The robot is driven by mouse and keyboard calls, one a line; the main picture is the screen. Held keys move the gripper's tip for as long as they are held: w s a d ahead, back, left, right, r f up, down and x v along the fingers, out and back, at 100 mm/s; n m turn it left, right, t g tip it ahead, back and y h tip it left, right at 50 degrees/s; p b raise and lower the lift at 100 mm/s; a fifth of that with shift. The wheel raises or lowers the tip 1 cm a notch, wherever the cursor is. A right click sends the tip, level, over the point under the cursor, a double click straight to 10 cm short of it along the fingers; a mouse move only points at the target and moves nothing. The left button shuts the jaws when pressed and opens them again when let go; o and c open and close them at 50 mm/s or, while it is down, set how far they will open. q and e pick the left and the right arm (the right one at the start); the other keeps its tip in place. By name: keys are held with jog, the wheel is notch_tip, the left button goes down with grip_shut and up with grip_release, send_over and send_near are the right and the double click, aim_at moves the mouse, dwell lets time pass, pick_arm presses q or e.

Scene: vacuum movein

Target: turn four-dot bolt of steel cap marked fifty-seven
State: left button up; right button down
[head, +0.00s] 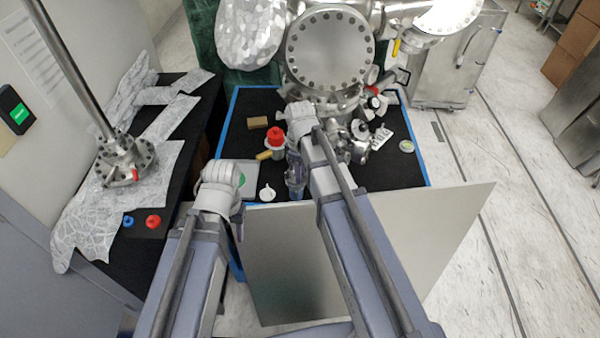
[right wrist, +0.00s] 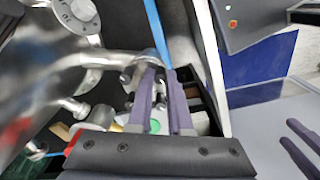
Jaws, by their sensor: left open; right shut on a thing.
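In the right wrist view my right gripper (right wrist: 160,78) is shut on a small steel part among silver fittings; the fingers hide most of it. In the head view its arm reaches over the table toward the steel fittings (head: 358,148) and hides much of the hand. My left gripper (right wrist: 303,145) shows at the right of the right wrist view, its two fingers apart and empty. A round bolted steel flange (head: 330,50) stands at the back. I cannot read a fifty-seven or make out a four-dot bolt.
A blue-edged black table (head: 400,178) holds a red-capped container (head: 274,140), a white cup (head: 267,193), a brown block (head: 258,123), a white label (head: 383,138) and a green-topped round tin (head: 406,146). A foil-covered bench stands left.

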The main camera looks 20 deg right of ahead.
jog(key=shift+m, duration=0.4)
jog(key=m, duration=0.6)
jog(key=shift+m, duration=0.3)
jog(key=m, duration=0.6)
jog(key=shift+d+m, duration=0.1)
jog(key=shift+m, duration=0.3)
jog(key=c, duration=0.8)
grip_release()
jog(key=shift+c, duration=0.2)
jog(key=shift+r, duration=0.1)
